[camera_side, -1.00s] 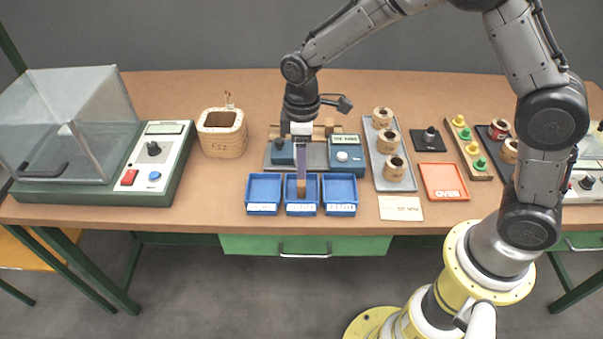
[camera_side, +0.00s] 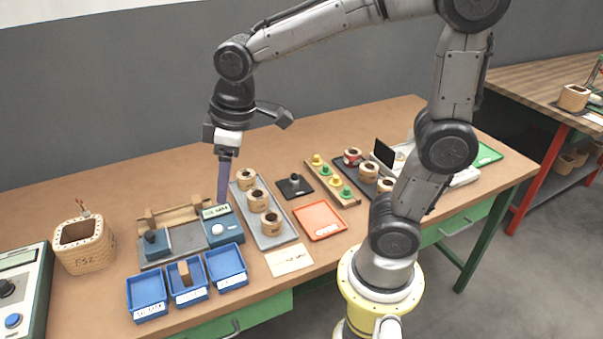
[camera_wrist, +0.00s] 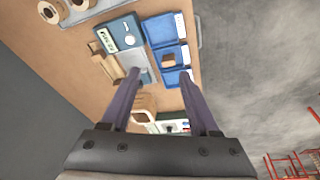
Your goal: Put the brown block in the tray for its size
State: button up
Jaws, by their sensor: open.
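The brown block (camera_side: 184,272) stands upright in the middle blue tray (camera_side: 190,297) of a row of three. The left blue tray (camera_side: 149,313) and right blue tray (camera_side: 228,283) look empty. In the wrist view the block (camera_wrist: 169,60) shows in the middle tray. My gripper (camera_side: 223,200) is up above the bench, behind the trays and near the blue gauge box, clear of the block. In the wrist view my gripper (camera_wrist: 160,78) has its two fingers apart with nothing held between them. The tray labels are too small to read.
A blue gauge box (camera_side: 222,228) stands behind the trays. A grey tray (camera_side: 279,237) of coils lies to the right, with an orange tray (camera_side: 320,221) and a paper card (camera_side: 289,260) nearby. A woven basket (camera_side: 85,251) stands left.

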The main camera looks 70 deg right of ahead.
jog(key=s+d+r+m+t, duration=0.1)
jog(key=s+d+m, duration=0.3)
jog(key=s, duration=0.9)
jog(key=shift+s+r+m+t, duration=0.2)
jog(key=shift+s+m+t, duration=0.1)
jog(key=shift+t, duration=0.6)
